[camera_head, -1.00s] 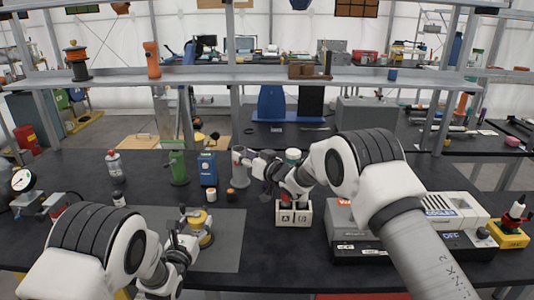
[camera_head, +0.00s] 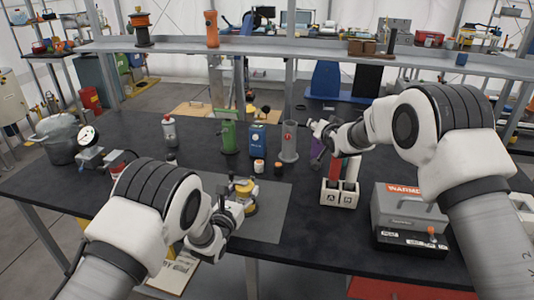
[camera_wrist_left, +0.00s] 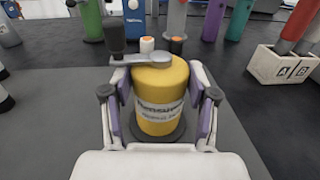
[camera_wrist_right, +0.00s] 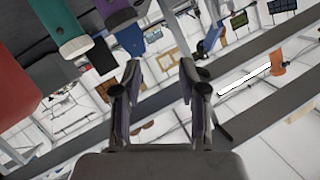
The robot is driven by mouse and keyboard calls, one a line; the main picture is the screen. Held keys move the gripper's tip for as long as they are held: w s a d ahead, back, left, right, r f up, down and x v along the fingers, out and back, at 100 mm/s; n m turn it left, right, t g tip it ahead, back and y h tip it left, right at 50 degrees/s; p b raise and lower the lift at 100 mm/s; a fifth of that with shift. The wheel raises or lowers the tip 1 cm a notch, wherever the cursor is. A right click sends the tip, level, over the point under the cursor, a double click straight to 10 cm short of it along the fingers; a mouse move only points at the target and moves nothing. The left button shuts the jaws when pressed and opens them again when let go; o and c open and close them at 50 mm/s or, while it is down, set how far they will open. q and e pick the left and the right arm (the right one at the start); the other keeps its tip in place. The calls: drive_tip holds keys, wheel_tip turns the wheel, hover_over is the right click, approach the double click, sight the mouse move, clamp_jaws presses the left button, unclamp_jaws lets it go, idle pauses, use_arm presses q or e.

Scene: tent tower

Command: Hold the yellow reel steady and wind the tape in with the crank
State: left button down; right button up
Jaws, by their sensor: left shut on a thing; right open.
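The yellow reel (camera_head: 250,207) stands upright on the grey mat (camera_head: 268,222). In the left wrist view, the reel (camera_wrist_left: 160,98) has a white label and a grey crank arm (camera_wrist_left: 150,60) across its top. The crank's dark knob (camera_wrist_left: 114,38) sticks up at the left. My left gripper (camera_wrist_left: 160,112) is shut around the reel body, with a finger on each side. My right gripper (camera_head: 314,127) is raised beside the grey cylinder, well away from the reel. In the right wrist view, its jaws (camera_wrist_right: 165,82) are open and empty. No loose tape can be made out.
A white A/B holder (camera_head: 339,194) and a grey machine (camera_head: 405,215) stand to the right. The mat's right part is clear.

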drive_tip(key=s+a+r+n+y, duration=0.2)
drive_tip(key=s+a+n+y, duration=0.3)
drive_tip(key=a+n+y, duration=0.6)
drive_tip(key=n+g+y, duration=0.4)
drive_tip(key=n+g, duration=0.1)
drive_tip(key=n, duration=0.1)
approach(231, 172)
drive_tip(key=x, duration=0.9)
drive_tip(key=shift+a+f, duration=0.1)
drive_tip(key=shift+f, duration=0.25)
drive_tip(key=shift+w+a, duration=0.2)
drive_tip(key=shift+a, duration=0.15)
clamp_jaws()
